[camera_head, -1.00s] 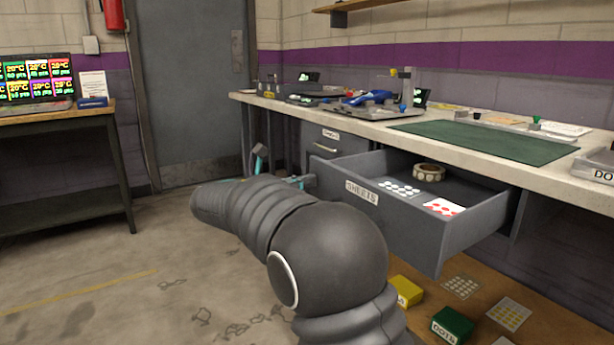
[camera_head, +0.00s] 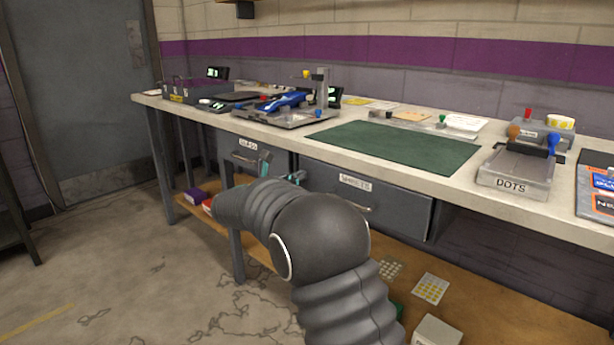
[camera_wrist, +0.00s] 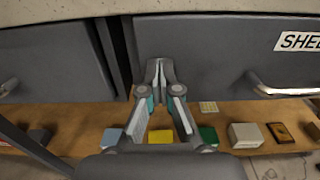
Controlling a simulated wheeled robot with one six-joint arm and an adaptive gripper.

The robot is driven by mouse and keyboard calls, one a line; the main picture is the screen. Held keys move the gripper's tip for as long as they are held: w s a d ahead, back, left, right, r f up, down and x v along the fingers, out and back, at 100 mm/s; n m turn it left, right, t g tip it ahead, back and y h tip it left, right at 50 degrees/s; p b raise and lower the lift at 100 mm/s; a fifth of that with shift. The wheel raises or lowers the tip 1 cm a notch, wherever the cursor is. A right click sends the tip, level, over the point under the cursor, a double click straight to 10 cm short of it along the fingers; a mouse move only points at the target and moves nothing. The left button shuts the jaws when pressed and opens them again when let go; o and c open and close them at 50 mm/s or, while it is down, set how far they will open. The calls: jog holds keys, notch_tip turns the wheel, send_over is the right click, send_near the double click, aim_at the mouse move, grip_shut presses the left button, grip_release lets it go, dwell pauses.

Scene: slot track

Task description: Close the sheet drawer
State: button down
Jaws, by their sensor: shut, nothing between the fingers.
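The sheet drawer (camera_head: 400,208) is a grey drawer under the bench top with a "SHEETS" label and a bar handle. Its front sits close under the bench edge and no inside shows. I cannot tell whether it is fully flush. In the wrist view its grey front (camera_wrist: 225,50) fills the upper right, with the handle (camera_wrist: 285,90) to the right of my fingers. My gripper (camera_wrist: 161,68) is shut and empty, its fingertips at the left part of the drawer front, touching or nearly so. My arm hides part of the drawer's lower left in the head view.
A second, shut drawer (camera_head: 240,160) is to the left. A wooden lower shelf (camera_head: 480,310) carries small boxes and sheets. The bench top holds a green mat (camera_head: 395,146), a "DOTS" tray (camera_head: 515,172) and a blue tool (camera_head: 285,101). Floor is clear at left.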

jog(key=shift+w+d, duration=0.25)
jog(key=shift+w, duration=0.1)
jog(key=shift+d+r, duration=0.1)
jog(key=shift+d, duration=0.1)
